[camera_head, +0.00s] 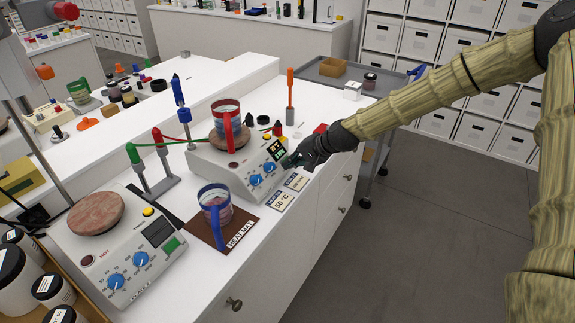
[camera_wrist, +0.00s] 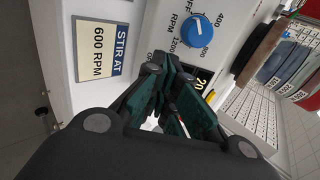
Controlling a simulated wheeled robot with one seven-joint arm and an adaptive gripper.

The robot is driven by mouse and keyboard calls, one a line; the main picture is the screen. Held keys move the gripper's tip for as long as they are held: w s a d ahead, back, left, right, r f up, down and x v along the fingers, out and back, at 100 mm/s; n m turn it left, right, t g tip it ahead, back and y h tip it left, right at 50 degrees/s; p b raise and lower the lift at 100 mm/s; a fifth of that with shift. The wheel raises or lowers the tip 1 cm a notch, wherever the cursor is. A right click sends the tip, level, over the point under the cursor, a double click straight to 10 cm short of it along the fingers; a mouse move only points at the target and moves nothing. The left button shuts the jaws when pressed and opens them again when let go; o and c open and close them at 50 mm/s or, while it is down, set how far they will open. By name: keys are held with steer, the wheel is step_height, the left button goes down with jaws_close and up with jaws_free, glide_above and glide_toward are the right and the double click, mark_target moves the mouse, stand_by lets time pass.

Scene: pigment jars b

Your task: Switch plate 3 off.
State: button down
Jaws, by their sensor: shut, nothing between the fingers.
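A white hot plate with stirrer (camera_head: 205,160) stands mid-bench, with two blue knobs and a lit display (camera_head: 275,150) on its front panel. A glass vessel with a red band and handle (camera_head: 228,118) stands on its round top. My gripper (camera_head: 290,162) is shut and empty at the right end of this panel. In the wrist view its dark green fingers (camera_wrist: 172,76) are close over the panel, beside the display (camera_wrist: 203,80) and below the blue RPM knob (camera_wrist: 197,30). I cannot tell whether they touch. The switch and plate number are not visible; the gripper covers that corner.
Another hot plate (camera_head: 85,258) with a green switch (camera_head: 173,244) stands front left. A blue-handled vessel (camera_head: 215,207) stands on a brown heat mat (camera_head: 212,235). Cards, including the stir card (camera_wrist: 103,48), lie along the bench edge.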

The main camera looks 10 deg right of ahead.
steer(key=shift+w+a+f, duration=0.15)
steer(key=shift+a, duration=0.05)
steer(key=shift+w+a+f+b, duration=0.3)
steer(key=shift+f+b, duration=0.15)
stand_by(0.4)
steer(key=shift+p+v, duration=1.2)
steer(key=shift+v, duration=0.75)
steer(key=v, duration=1.2)
steer(key=shift+r, duration=0.1)
